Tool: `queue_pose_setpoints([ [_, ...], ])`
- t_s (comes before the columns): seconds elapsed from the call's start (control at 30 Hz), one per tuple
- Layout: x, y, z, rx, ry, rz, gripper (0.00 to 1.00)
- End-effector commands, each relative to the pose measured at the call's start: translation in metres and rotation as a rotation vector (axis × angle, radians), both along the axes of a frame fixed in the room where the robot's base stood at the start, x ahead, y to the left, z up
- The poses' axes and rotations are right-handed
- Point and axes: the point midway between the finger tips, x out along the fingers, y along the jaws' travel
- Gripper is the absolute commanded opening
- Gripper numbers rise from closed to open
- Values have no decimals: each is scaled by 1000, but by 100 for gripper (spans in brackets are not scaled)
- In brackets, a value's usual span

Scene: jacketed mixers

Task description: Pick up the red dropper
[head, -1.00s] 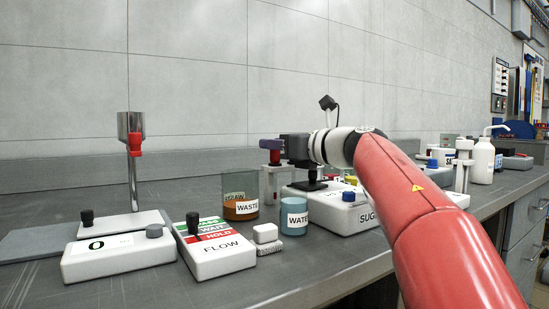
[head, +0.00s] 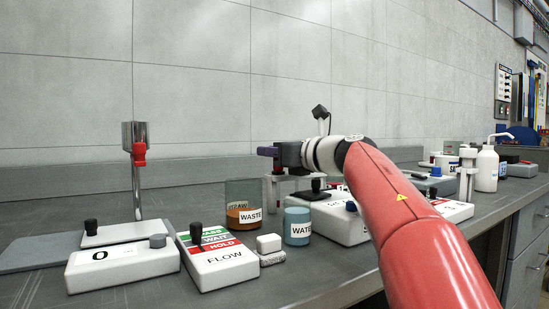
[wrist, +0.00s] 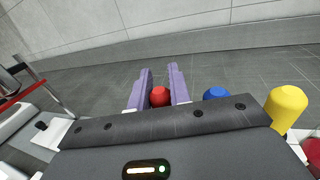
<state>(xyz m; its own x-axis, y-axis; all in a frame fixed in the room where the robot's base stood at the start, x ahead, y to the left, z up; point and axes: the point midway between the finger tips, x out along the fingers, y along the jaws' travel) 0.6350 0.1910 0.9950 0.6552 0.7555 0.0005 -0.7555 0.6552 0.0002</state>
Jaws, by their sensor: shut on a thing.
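The red dropper shows as a round red bulb (wrist: 160,97) between the two purple fingers in the wrist view. My gripper (wrist: 160,78) is shut on it, one finger on each side of the bulb. Below the bulb, the dropper is hidden behind the gripper body. In the head view my gripper (head: 268,152) points left, above a small stand (head: 270,190) with pale uprights.
A blue rounded top (wrist: 216,94) and a yellow one (wrist: 287,105) lie to the right in the wrist view. A waste beaker (head: 236,219), water cup (head: 297,227), flow box (head: 215,262) and a scale (head: 122,266) stand left and in front. The wall is behind.

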Motion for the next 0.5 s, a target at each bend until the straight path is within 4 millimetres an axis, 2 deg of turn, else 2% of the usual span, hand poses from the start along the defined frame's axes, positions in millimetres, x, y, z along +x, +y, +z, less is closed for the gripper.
queue_pose_setpoints([
  [0.27, 0, 0, 34, -2, -2, 0, 0],
  [0.5, 0, 0, 87, -2, -4, 0, 0],
])
